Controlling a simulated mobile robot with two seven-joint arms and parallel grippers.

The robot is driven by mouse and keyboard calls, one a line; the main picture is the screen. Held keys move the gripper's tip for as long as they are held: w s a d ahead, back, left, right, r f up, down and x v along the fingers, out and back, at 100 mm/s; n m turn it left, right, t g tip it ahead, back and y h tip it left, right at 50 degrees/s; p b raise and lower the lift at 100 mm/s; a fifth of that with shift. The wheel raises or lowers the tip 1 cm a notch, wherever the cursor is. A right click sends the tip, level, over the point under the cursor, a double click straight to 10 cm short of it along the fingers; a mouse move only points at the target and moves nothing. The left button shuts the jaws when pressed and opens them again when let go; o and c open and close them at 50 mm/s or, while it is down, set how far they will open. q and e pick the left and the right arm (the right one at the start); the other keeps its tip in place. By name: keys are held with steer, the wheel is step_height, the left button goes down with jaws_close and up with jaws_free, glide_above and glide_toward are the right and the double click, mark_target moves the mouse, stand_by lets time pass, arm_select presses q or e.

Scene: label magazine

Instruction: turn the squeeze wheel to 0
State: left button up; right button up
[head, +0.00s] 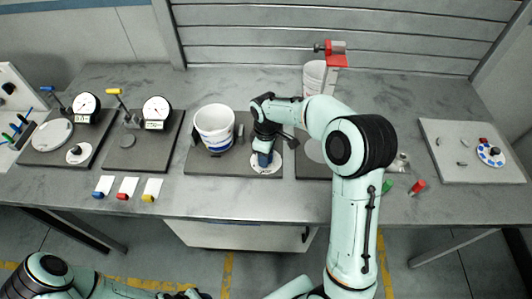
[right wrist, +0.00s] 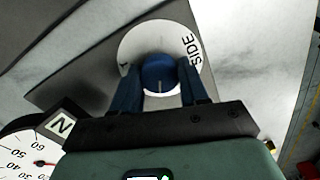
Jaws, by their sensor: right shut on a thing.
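A white disc (right wrist: 134,40) with a blue knob (right wrist: 158,74) at its middle lies under my right gripper (right wrist: 160,88). The two dark blue fingers stand on either side of the knob and are shut on it. The disc carries the letters "SIDE" at its right; its near part is hidden by the fingers. I see no 0 on the part that shows. In the head view my right gripper (head: 264,160) is over the same white disc (head: 268,168), at the front right of a dark board.
A white bucket (head: 214,128) stands left of my right gripper. A gauge with a red needle (right wrist: 27,155) and an "N" tag (right wrist: 61,125) are close by. Two more gauge boards stand left, a pale panel (head: 465,168) right. Colored handles lie along the front edge.

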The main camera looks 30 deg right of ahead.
steer(key=n, duration=0.6)
steer(key=shift+p, duration=0.4)
steer(key=n, duration=0.5)
steer(key=shift+n, duration=0.4)
steer(key=o, duration=1.1)
steer(key=shift+c, duration=0.2)
step_height(320, 180, up, 14)
steer(key=shift+f, duration=0.25)
steer(key=shift+f, duration=0.1)
